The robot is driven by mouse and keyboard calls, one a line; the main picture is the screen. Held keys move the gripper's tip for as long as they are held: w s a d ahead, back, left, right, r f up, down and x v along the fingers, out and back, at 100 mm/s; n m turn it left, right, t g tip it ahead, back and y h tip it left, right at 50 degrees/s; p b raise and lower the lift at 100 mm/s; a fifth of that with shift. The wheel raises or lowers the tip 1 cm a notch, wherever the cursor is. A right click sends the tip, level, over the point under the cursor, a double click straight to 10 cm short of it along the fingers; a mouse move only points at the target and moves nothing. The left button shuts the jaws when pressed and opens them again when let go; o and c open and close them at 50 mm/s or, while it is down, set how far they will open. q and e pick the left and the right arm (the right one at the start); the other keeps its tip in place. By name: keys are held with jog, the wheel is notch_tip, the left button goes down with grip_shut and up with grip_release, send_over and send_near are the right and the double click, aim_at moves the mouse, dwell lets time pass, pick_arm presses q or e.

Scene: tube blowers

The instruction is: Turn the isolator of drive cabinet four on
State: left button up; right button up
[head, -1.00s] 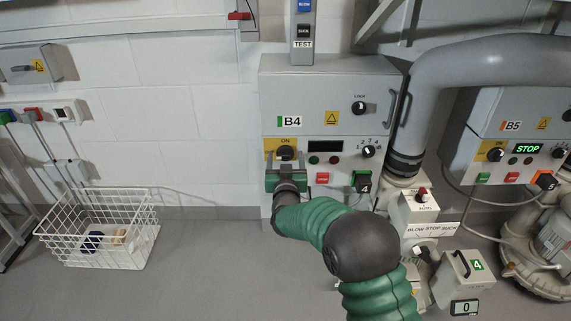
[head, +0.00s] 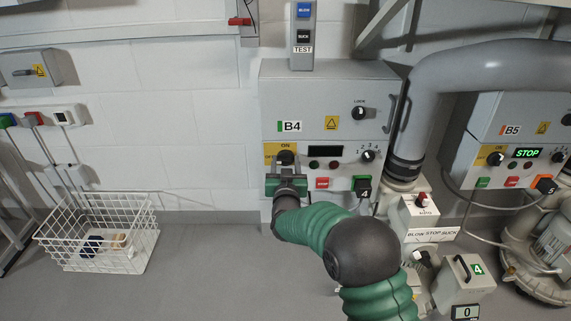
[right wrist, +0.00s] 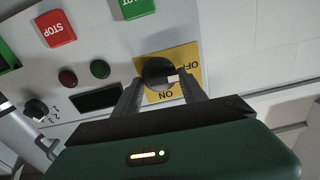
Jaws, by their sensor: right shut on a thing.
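Drive cabinet four is the grey box marked B4 (head: 292,126) in the head view. Its isolator is a black rotary knob (head: 286,158) on a yellow plate (head: 270,148) at the cabinet's left side. My right gripper (head: 286,164) is at this knob, its green body just below it. In the right wrist view the gripper (right wrist: 160,86) has a finger on each side of the knob (right wrist: 157,70) and is shut on it. The knob's white mark lies near the OFF and ON words. The cabinet's display (head: 325,150) is dark. My left gripper is not in view.
Cabinet B5 (head: 511,130) at the right shows STOP. A grey pipe (head: 430,90) runs beside the cabinet. A wire basket (head: 148,243) stands on the floor at left.

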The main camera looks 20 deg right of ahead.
jog(key=shift+a, duration=0.1)
jog(key=m, duration=0.4)
jog(key=shift+f, duration=0.1)
jog(key=m, duration=0.4)
jog(key=shift+d+f+m, duration=0.1)
jog(key=shift+d+m, duration=0.1)
jog(key=shift+m, duration=0.2)
jog(key=m+b, duration=0.1)
jog(key=m, duration=0.3)
jog(key=shift+f+m, duration=0.15)
jog(key=shift+m, duration=0.15)
jog(key=m+b, duration=0.1)
jog(key=m, duration=0.3)
jog(key=shift+s+d+f, duration=0.1)
jog(key=shift+d, duration=0.05)
jog(key=shift+b, duration=0.3)
jog(key=o, duration=1.3)
jog(key=shift+o, duration=0.2)
jog(key=shift+s, duration=0.1)
